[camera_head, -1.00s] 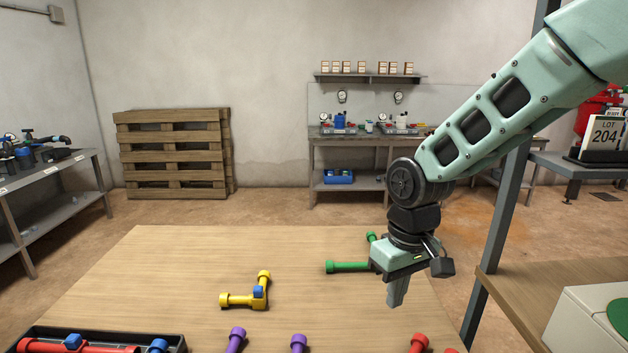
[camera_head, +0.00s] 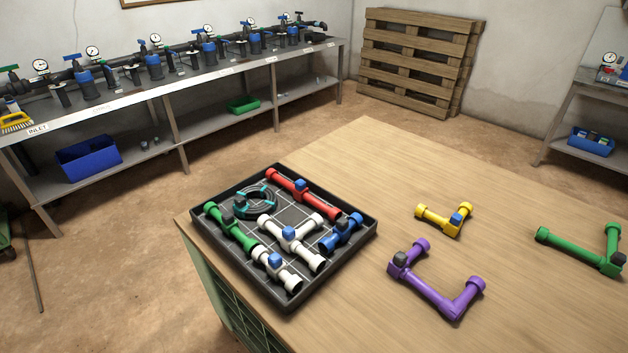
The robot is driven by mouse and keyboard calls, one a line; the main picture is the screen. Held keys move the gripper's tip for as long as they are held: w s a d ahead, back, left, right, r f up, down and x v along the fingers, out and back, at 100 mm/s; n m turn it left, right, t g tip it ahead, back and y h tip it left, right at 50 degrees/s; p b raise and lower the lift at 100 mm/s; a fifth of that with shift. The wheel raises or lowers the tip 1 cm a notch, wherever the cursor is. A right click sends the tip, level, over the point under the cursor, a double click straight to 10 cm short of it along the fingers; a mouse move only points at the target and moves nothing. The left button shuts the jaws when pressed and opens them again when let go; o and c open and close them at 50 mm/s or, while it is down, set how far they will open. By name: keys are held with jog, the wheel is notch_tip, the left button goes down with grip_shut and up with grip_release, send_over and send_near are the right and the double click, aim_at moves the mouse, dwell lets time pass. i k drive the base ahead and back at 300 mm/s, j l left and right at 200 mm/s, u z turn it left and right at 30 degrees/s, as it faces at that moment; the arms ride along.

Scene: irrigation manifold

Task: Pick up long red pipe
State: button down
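A long red pipe (camera_head: 318,204) with a blue fitting near its middle lies in the black tray (camera_head: 250,284), along the tray's far right side. A coiled teal and black piece (camera_head: 256,205) lies to its left, and a short blue pipe (camera_head: 341,233) lies close to its near right end. White pipes (camera_head: 290,238) and a green pipe (camera_head: 231,228) lie nearer in the same tray. My gripper is outside the picture now, so its state and place do not show.
The tray sits at the left corner of the wooden table (camera_head: 360,290). On the table to its right lie a purple pipe (camera_head: 432,292), a yellow pipe (camera_head: 446,218) and a green pipe (camera_head: 577,251). A bench with gauges and valves (camera_head: 206,75) stands behind.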

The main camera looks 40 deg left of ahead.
aim_at(300, 192)
jog(key=j+u, duration=0.1)
jog(key=j, duration=0.55)
jog(key=j+u, duration=0.1)
jog(key=j, duration=1.2)
jog(key=i+j+u, duration=0.15)
jog(key=j, duration=0.5)
jog(key=j+u, duration=0.1)
jog(key=j, duration=0.55)
jog(key=i+j+u, duration=0.1)
jog(key=j, duration=0.5)
